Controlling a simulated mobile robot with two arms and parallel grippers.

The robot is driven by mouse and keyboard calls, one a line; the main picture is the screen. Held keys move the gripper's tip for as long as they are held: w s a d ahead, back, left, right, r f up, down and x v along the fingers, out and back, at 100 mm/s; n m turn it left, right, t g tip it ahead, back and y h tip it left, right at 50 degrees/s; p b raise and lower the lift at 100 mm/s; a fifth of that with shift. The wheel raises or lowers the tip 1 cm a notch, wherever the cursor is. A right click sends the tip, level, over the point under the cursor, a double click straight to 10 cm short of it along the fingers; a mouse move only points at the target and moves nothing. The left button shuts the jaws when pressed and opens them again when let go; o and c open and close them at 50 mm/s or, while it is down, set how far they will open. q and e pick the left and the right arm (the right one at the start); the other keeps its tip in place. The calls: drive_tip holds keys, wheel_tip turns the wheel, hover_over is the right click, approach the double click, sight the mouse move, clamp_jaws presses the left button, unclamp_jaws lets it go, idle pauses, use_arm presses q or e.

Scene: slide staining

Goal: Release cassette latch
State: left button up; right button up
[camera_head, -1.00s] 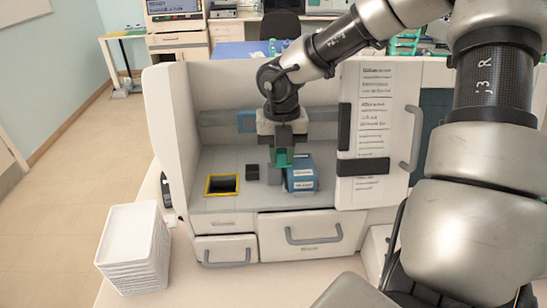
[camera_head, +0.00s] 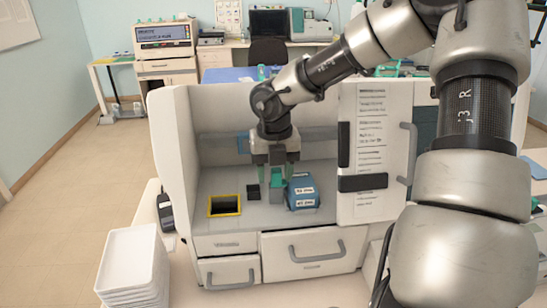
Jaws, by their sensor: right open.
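My right gripper (camera_head: 276,177) reaches down into the open bay of the white staining machine (camera_head: 172,130). Its two fingers are apart, one on each side of a small green piece (camera_head: 277,178), which looks like the cassette latch. I cannot tell whether the fingers touch it. A blue box with white labels (camera_head: 302,191), perhaps the cassette, sits just right of the fingers. A small black block (camera_head: 253,192) stands just left of them. My left gripper is not in view.
A yellow-rimmed dark opening (camera_head: 225,212) lies in the bay floor at left. The machine's door panel (camera_head: 371,150) with a grey handle stands at right. A stack of white trays (camera_head: 132,262) is at front left. Drawers (camera_head: 315,252) are below the bay.

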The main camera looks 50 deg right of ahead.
sight(273, 170)
wheel_tip(273, 170, up, 10)
drive_tip(key=shift+a+f+b, duration=0.1)
drive_tip(key=shift+a+b, duration=0.05)
drive_tip(key=shift+b, duration=1.05)
drive_tip(key=shift+r, duration=0.45)
drive_tip(key=shift+f, duration=0.1)
